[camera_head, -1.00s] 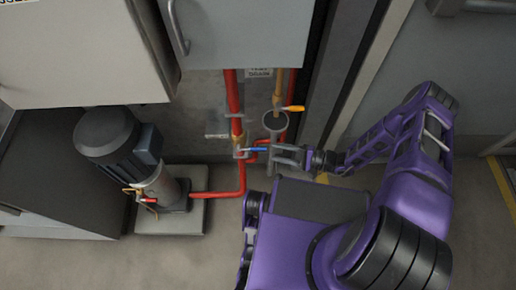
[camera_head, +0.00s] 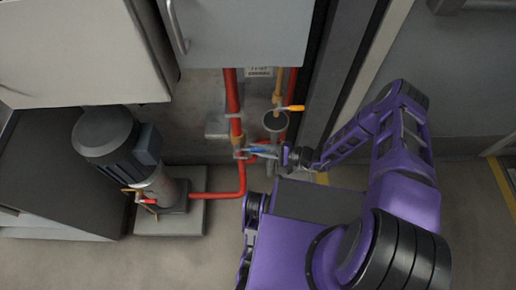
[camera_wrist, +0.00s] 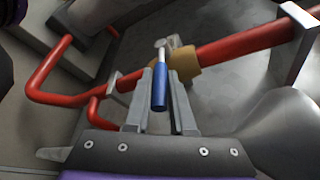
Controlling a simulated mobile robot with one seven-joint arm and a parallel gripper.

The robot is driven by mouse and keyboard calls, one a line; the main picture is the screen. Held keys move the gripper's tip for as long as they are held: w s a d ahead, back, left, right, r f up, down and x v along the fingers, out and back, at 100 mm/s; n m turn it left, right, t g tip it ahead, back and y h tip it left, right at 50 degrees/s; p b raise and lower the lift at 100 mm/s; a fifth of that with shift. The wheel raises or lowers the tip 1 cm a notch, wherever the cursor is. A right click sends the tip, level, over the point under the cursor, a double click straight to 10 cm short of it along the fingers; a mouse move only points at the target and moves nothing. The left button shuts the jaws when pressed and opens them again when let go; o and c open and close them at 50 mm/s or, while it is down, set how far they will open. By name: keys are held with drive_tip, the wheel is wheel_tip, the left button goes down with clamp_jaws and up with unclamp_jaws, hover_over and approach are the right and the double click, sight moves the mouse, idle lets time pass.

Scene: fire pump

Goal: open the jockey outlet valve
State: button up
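A valve handle with a blue grip (camera_wrist: 160,88) sits on a brass valve body (camera_wrist: 184,63) on a red pipe. In the wrist view the handle lies between the two fingers of my gripper (camera_wrist: 161,95), with a small gap visible on each side. In the head view my gripper (camera_head: 270,154) is at the valve, and the blue handle (camera_head: 258,150) shows partly beside its fingers. The fingers are apart and I see no clear grip on the handle.
A drain funnel (camera_head: 275,121) and an orange-handled valve (camera_head: 294,108) are close above my gripper. A grey pump motor (camera_head: 105,136) stands at left with a red-handled valve (camera_head: 148,200). A grey cabinet (camera_head: 243,35) hangs above. Red pipe (camera_head: 217,195) runs low between pump and valve.

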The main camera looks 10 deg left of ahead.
clamp_jaws()
drive_tip(key=shift+r, duration=0.1)
idle(1.0)
